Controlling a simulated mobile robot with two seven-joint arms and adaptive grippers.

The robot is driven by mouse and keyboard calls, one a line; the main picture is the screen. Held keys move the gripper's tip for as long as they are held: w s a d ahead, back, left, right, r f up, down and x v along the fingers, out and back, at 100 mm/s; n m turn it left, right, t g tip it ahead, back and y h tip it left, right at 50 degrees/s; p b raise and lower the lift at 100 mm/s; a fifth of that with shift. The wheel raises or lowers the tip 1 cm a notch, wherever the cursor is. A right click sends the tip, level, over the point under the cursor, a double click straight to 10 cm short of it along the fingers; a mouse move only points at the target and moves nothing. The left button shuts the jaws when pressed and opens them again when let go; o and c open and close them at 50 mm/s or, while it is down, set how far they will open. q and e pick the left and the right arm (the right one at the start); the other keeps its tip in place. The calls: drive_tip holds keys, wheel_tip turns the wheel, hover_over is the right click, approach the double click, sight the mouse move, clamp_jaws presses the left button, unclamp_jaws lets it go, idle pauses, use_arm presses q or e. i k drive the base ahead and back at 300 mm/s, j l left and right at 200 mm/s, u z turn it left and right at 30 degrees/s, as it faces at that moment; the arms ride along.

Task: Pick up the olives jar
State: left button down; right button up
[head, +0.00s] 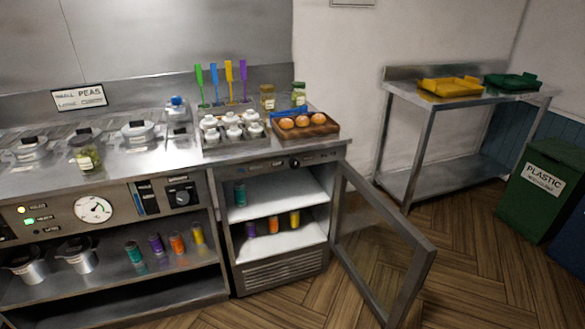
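Two small jars stand at the back of the counter, right of the coloured utensils. One is a jar with brownish-yellow contents (268,98); the other is a jar with green contents and a pale label (298,95). A third jar with a dark lid and green contents (88,159) stands on the counter at the left. The labels are too small to read, so I cannot tell which is the olives jar. Neither of my grippers is in view.
A wooden tray of round orange-brown items (333,128) sits in front of the two jars. A rack of white-topped containers (210,142) is left of it. The cabinet door (425,258) stands open over the floor. A steel side table (405,93) holds yellow and green trays.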

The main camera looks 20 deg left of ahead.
sight(88, 158)
drive_tip(key=i+j+u, duration=0.1)
drive_tip(key=i+j, duration=0.4)
drive_tip(key=i+j+u, duration=0.1)
drive_tip(key=i+j, duration=0.35)
drive_tip(key=i, duration=0.3)
drive_tip(key=u, duration=1.95)
drive_tip(key=i+l, duration=0.05)
